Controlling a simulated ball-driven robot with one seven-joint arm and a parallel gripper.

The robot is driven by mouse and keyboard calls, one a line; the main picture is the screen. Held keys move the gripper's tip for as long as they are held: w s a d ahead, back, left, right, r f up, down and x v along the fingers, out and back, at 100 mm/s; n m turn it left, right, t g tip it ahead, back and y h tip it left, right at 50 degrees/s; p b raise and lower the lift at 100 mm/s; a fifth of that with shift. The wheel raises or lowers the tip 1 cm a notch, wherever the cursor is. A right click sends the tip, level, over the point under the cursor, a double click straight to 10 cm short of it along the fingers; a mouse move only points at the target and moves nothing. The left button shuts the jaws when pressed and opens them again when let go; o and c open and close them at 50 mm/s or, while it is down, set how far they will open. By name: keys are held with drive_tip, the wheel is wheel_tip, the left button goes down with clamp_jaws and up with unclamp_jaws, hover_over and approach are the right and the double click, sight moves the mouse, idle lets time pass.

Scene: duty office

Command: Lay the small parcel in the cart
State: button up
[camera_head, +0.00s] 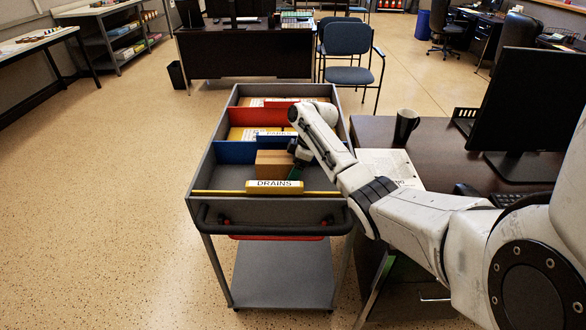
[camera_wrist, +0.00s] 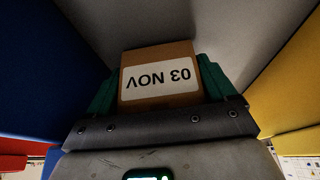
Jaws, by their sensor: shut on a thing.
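The small parcel (camera_head: 274,162) is a brown box in the front compartment of the grey cart (camera_head: 341,163), between the blue divider (camera_head: 232,152) and the yellow divider marked DRAINS (camera_head: 274,187). My gripper (camera_head: 293,163) reaches into the cart from the right. In the wrist view the green fingers of my gripper (camera_wrist: 157,88) are shut on the parcel (camera_wrist: 155,55), whose white label reads 03 NOV upside down. The parcel's underside is hidden, so I cannot tell whether it touches the cart's floor.
Right of the cart, a dark desk (camera_head: 437,151) holds a black mug (camera_head: 406,125), papers and a monitor (camera_head: 528,98). A blue chair (camera_head: 348,40) stands behind. The floor at left is clear.

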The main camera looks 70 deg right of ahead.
drive_tip(key=o, duration=1.1)
drive_tip(key=v, duration=1.1)
